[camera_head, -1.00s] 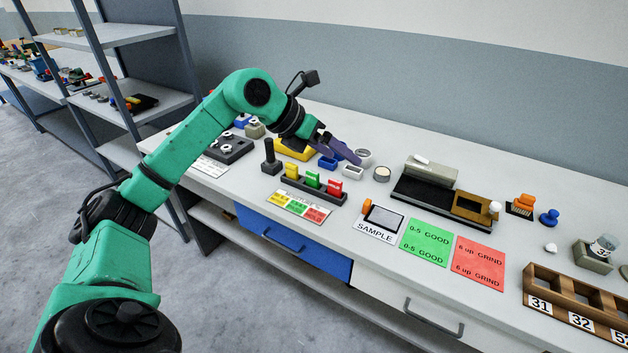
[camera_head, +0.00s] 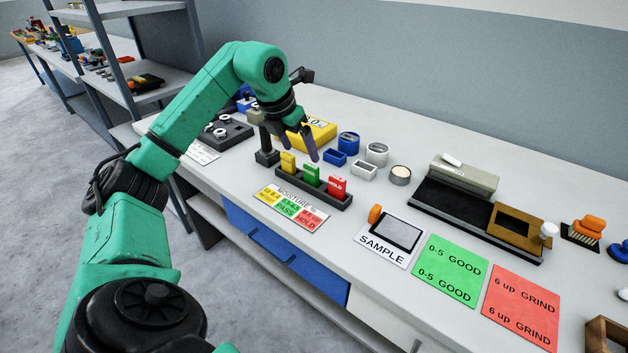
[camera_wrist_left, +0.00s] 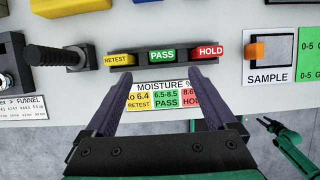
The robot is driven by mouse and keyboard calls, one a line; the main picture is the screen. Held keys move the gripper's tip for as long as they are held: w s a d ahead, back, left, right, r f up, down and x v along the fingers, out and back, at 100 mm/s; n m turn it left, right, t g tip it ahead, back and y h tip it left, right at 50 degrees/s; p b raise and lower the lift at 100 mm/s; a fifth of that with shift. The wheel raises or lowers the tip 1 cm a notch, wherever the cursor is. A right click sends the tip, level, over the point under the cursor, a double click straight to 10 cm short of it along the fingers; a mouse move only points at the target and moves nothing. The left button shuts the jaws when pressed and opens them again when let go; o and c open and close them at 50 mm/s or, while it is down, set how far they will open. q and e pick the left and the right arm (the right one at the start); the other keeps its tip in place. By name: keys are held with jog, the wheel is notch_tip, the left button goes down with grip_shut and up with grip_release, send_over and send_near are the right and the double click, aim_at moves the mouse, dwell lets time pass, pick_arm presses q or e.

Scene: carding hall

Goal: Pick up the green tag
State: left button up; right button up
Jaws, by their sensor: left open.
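The green tag (camera_head: 310,175) stands upright in a dark rack (camera_head: 322,193), between a yellow tag (camera_head: 288,162) on its left and a red tag (camera_head: 336,188) on its right. In the left wrist view the green tag (camera_wrist_left: 162,56) reads PASS, the yellow one RETEST and the red one HOLD. My left gripper (camera_head: 296,153) is open and empty, above and just behind the rack in the head view. In the wrist view its two fingers (camera_wrist_left: 163,85) point toward the rack, with the green tag roughly centred between them. My right gripper is not seen in the head view.
A moisture card (camera_head: 292,208) lies in front of the rack. A black post (camera_head: 266,150) stands close at its left. A yellow device (camera_head: 318,132) and small blue and white containers (camera_head: 363,169) sit behind. The SAMPLE card (camera_head: 383,250) lies to the right.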

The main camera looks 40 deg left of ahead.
aim_at(309, 167)
pick_arm(q)
jog(key=x, duration=0.3)
jog(key=p+x, duration=0.1)
jog(key=x, duration=0.5)
jog(key=shift+w+d+f, duration=0.1)
jog(key=shift+d+f, duration=0.05)
jog(key=shift+d, duration=0.1)
jog(key=shift+w+a+f, duration=0.1)
jog(key=shift+w+f, duration=0.1)
jog(key=shift+f, duration=0.2)
grip_shut()
